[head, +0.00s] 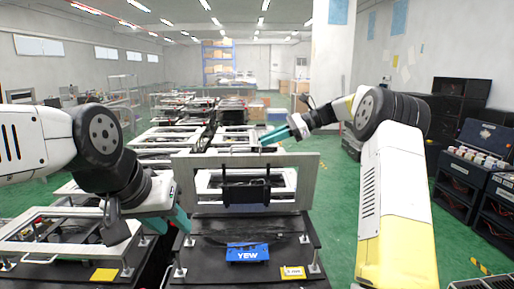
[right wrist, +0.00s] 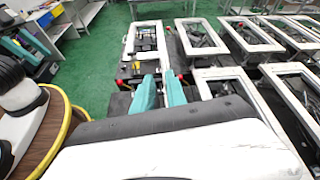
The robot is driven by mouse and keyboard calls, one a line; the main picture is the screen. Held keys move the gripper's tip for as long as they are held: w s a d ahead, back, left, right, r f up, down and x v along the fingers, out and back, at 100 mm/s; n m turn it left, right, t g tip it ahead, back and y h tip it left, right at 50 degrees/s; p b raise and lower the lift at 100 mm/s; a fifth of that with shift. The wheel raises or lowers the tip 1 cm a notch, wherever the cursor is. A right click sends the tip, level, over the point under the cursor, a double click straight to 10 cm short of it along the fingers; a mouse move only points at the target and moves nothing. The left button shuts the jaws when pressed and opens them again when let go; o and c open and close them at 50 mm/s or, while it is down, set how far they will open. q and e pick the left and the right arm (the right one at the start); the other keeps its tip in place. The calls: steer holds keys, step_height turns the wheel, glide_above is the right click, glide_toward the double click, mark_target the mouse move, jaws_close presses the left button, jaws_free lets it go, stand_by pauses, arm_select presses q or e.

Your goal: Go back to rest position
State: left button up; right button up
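My left gripper (head: 172,222) has teal fingers and hangs low beside the left edge of the nearest fixture. I cannot tell how far apart its fingers are. My right gripper (head: 275,134) points left above the fixture's upright frame, with its teal fingers a little apart and nothing seen between them. The right wrist view shows the same two fingers (right wrist: 160,92) with a narrow gap. The nearest fixture has a pale upright frame (head: 308,180) with a black part (head: 246,187) across its opening. A blue sign reading YEW (head: 247,252) is on its dark base.
More white-framed fixtures (head: 40,232) stand at left and in rows behind. Black shelves with a box of small containers (head: 483,158) stand at the right. A white pillar (head: 333,60) rises behind my right arm. Green floor (head: 338,190) is open between the fixture and the shelves.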

steer(key=s+r+n+t+h, duration=0.2)
steer(key=s+n+h, duration=0.5)
steer(key=s, duration=1.2)
steer(key=s+d+f+n+t+h, duration=0.1)
steer(key=s+d+f+n+h, duration=0.1)
steer(key=s+n, duration=0.3)
steer(key=s+d+f+n+t+h, duration=0.2)
steer(key=s+d+f+n, duration=0.2)
steer(key=s, duration=0.9)
steer(key=shift+s+d+f+n+t, duration=0.15)
steer(key=shift+s+f+n+t, duration=0.15)
steer(key=shift+f+n, duration=0.4)
